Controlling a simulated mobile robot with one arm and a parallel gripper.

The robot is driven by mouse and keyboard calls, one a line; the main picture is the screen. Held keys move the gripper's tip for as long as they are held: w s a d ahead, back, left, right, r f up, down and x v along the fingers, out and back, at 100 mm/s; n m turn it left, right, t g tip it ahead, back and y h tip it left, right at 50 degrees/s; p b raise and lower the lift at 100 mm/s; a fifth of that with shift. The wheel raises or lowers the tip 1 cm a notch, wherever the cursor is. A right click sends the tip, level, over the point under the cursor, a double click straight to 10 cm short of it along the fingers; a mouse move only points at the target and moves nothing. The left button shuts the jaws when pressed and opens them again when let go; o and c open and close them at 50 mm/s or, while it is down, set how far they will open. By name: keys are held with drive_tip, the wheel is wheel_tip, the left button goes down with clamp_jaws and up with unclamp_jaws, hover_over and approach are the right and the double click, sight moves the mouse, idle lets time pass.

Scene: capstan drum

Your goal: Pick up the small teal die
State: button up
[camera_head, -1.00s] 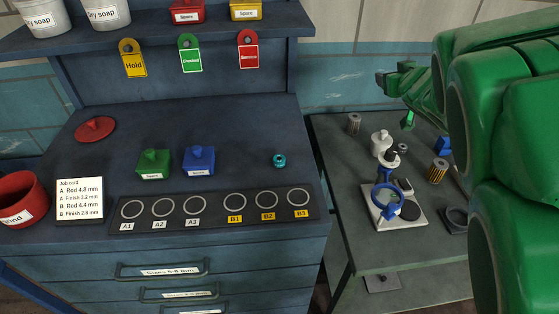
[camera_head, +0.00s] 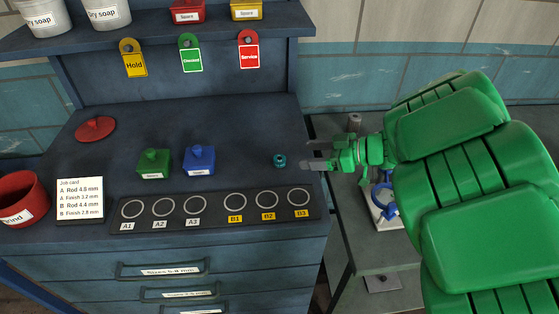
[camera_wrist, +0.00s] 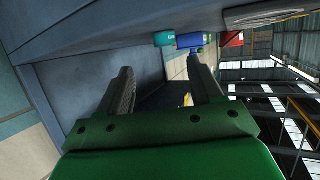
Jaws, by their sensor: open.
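The small teal die (camera_head: 279,160) sits on the dark blue bench top, right of the blue lidded box. It also shows in the wrist view (camera_wrist: 164,40), ahead of the fingers and slightly above the middle of the gap. My gripper (camera_head: 308,164) is just right of the die at the bench's right edge, pointing left toward it. In the wrist view its two fingers (camera_wrist: 163,80) are apart with nothing between them. The die is apart from the fingers.
A blue box (camera_head: 199,160) and a green box (camera_head: 153,163) stand left of the die. A labelled ring strip (camera_head: 216,211) lies in front. A job card (camera_head: 80,200) and red pot (camera_head: 20,200) are at left. A side table (camera_head: 372,255) stands right, partly behind my arm.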

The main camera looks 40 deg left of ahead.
sight(282, 159)
drive_tip(key=shift+s+a+f, duration=0.1)
drive_tip(key=shift+s+f, duration=0.1)
drive_tip(key=shift+s, duration=0.2)
drive_tip(key=shift+x, duration=3.7)
drive_tip(key=c, duration=1.2)
